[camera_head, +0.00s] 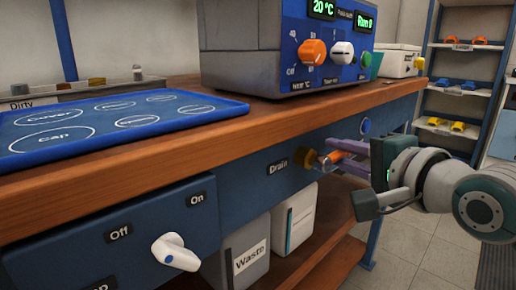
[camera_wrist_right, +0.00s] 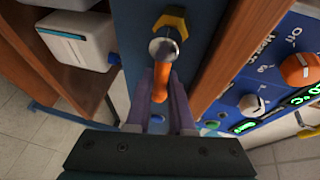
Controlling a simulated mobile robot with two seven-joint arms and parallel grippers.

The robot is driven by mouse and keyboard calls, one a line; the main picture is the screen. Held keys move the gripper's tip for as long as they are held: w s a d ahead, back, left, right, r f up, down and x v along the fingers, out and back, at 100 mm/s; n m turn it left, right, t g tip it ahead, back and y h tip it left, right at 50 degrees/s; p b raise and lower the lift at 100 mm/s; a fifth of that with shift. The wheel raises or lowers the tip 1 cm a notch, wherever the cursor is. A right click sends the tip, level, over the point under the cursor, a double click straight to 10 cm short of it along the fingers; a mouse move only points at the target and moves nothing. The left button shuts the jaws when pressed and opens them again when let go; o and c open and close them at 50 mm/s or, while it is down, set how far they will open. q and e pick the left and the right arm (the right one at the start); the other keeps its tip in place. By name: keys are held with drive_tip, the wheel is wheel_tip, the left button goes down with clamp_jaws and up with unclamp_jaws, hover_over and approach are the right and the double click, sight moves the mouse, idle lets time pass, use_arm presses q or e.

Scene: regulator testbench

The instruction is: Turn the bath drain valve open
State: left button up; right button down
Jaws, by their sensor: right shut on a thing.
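The drain valve sits on the blue front panel beside the "Drain" label in the head view. It has a brass nut (camera_head: 305,157), a metal stem and an orange handle (camera_head: 336,156). In the right wrist view the orange handle (camera_wrist_right: 163,84) points from the stem back towards my gripper, below the brass nut (camera_wrist_right: 171,20). My right gripper (camera_head: 346,161) reaches in from the right, its purple fingers on either side of the handle and shut on it. The fingers hide part of the handle. My left gripper is not in view.
The wooden bench top (camera_head: 190,155) overhangs the panel just above the valve. A white knob (camera_head: 175,252) with On/Off labels is at lower left. A waste bin (camera_head: 243,257) stands on the lower shelf. The bath unit (camera_head: 290,45) and blue tray (camera_head: 105,120) are on top.

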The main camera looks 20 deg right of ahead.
idle(0.7)
drive_tip(key=shift+m+p, duration=0.3)
drive_tip(key=shift+p, duration=0.35)
drive_tip(key=f+m+g+y+p, duration=0.1)
drive_tip(key=m+p, duration=0.1)
drive_tip(key=p, duration=0.1)
drive_tip(key=shift+a, duration=0.1)
drive_tip(key=f+m+g+y+p, duration=0.1)
drive_tip(key=a+f+m+p, duration=0.1)
drive_tip(key=m, duration=0.1)
drive_tip(key=shift+s+f+g+y, duration=0.1)
drive_tip(key=shift+s+g+y, duration=0.1)
drive_tip(key=shift+g+y, duration=0.2)
drive_tip(key=shift+s+a+f+m+g+y+p, duration=0.2)
drive_tip(key=shift+a+f+m+g+y+p, duration=0.35)
drive_tip(key=shift+m, duration=0.35)
drive_tip(key=shift+s+a+f+m+g+y+p, duration=0.15)
drive_tip(key=shift+s+a+m+y+p, duration=0.2)
drive_tip(key=shift+m+y, duration=0.35)
drive_tip(key=shift+s+a+f+m+g+y+p, duration=0.15)
drive_tip(key=shift+a+m+y, duration=0.4)
drive_tip(key=shift+m, duration=0.3)
drive_tip(key=shift+s+a+f+m+g+y+p, duration=0.1)
drive_tip(key=shift+a+f+m+g+y+p, duration=0.2)
drive_tip(key=shift+m+y, duration=0.4)
drive_tip(key=shift+a+r, duration=0.1)
drive_tip(key=shift+r, duration=0.05)
